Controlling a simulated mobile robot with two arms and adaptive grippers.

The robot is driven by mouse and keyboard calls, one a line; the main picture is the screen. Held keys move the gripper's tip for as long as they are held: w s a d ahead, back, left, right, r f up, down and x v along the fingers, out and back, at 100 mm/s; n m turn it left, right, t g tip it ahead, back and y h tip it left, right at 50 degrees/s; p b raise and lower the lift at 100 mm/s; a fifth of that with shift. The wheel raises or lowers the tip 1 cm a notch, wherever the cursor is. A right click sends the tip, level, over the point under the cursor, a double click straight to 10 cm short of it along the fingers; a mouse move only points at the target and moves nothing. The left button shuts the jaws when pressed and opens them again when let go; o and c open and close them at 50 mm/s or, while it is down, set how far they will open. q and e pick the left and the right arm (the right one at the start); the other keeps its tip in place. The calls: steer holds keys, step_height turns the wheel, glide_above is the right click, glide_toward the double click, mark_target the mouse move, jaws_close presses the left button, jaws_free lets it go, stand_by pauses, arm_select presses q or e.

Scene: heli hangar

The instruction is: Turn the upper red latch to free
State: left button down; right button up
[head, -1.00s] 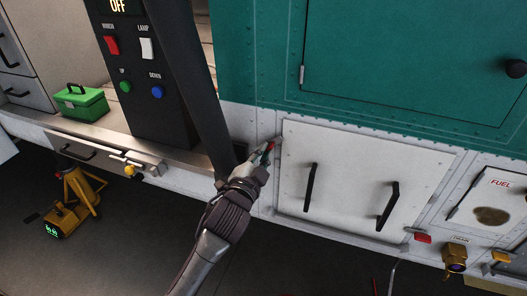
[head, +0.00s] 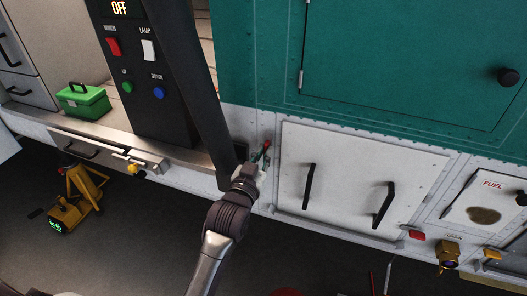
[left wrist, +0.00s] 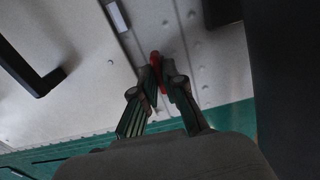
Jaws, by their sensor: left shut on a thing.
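The upper red latch (head: 267,145) sits on the white hull strip just left of the upper left corner of the white panel (head: 345,207). My left gripper (head: 262,159) is at this latch, with the red handle showing past its fingertips. In the left wrist view, the fingertips (left wrist: 160,72) are shut on the red latch (left wrist: 156,60). The fingers hide part of the latch, and its exact angle is hard to tell. Another red piece (head: 417,235) shows at the panel's lower right corner. My right gripper is not in view.
The panel has two black handles (head: 309,186). A black switch column (head: 145,75) stands left of my arm, with a green toolbox (head: 83,101) on the ledge beyond. A yellow jack (head: 78,198) stands on the floor. A fuel hatch (head: 488,198) is at right.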

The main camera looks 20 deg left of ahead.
arm_select(q)
steer(key=shift+f+n, duration=0.1)
steer(key=shift+n, duration=0.3)
steer(key=c, duration=1.2)
jaws_free()
steer(key=shift+c, duration=0.2)
steer(key=shift+s, duration=0.1)
steer(key=s, duration=1.2)
steer(key=shift+a, duration=0.2)
steer(key=shift+w, duration=0.1)
